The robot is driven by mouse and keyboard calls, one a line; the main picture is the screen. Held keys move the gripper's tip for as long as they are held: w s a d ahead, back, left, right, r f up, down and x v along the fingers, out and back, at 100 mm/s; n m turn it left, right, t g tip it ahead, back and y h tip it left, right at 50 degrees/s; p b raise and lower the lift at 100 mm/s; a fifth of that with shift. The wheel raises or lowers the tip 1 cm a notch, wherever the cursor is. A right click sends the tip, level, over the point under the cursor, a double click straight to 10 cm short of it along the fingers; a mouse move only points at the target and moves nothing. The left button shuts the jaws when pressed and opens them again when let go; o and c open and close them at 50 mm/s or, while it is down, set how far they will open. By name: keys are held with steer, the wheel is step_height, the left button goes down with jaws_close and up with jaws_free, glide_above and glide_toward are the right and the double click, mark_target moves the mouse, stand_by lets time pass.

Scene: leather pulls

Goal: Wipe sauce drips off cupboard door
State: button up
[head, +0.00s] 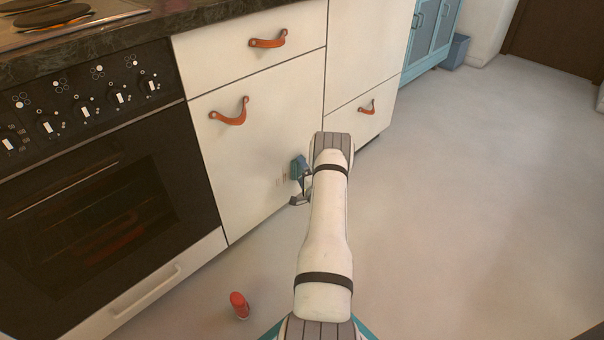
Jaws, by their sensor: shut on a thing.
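The cream cupboard door (235,155) with a brown leather pull (230,112) is shut, between the oven and the drawers to the right. Small faint marks (281,181), perhaps drips, show low on the door near its right side. My gripper (299,186) is just right of these marks, close to the door. It is shut on a small blue piece (298,167), a cloth or sponge; I cannot tell which. Whether the blue piece touches the door is not clear. My arm hides part of the area to the right.
A dark worktop (120,30) runs above the oven. Another drawer front (360,110) is to the right of the door. The pale floor (480,200) on the right is clear.

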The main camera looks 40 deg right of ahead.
mark_target(293, 171)
steer(key=shift+s+a+p, duration=0.2)
steer(key=shift+a+p, duration=0.3)
steer(key=shift+a, duration=1.3)
steer(key=shift+s+a+p, duration=0.15)
steer(key=shift+a+p, duration=0.3)
steer(key=shift+a, duration=2.95)
steer(key=shift+a+r+p, duration=0.1)
steer(key=shift+r+p, duration=0.05)
steer(key=shift+p, duration=0.2)
steer(key=shift+s+r, duration=0.1)
steer(key=shift+r, duration=0.05)
steer(key=shift+w+d+b, duration=0.15)
steer(key=shift+d+b, duration=0.55)
steer(key=shift+d, duration=0.55)
steer(key=shift+w+d+b, duration=0.1)
steer(key=shift+d+b, duration=0.55)
steer(key=shift+d, duration=0.6)
steer(key=shift+w+d+r, duration=0.1)
steer(key=shift+w+d, duration=0.05)
steer(key=shift+d, duration=0.5)
steer(key=shift+w+d, duration=0.1)
steer(key=shift+d, duration=0.5)
steer(key=shift+d, duration=1.65)
steer(key=shift+a, duration=0.15)
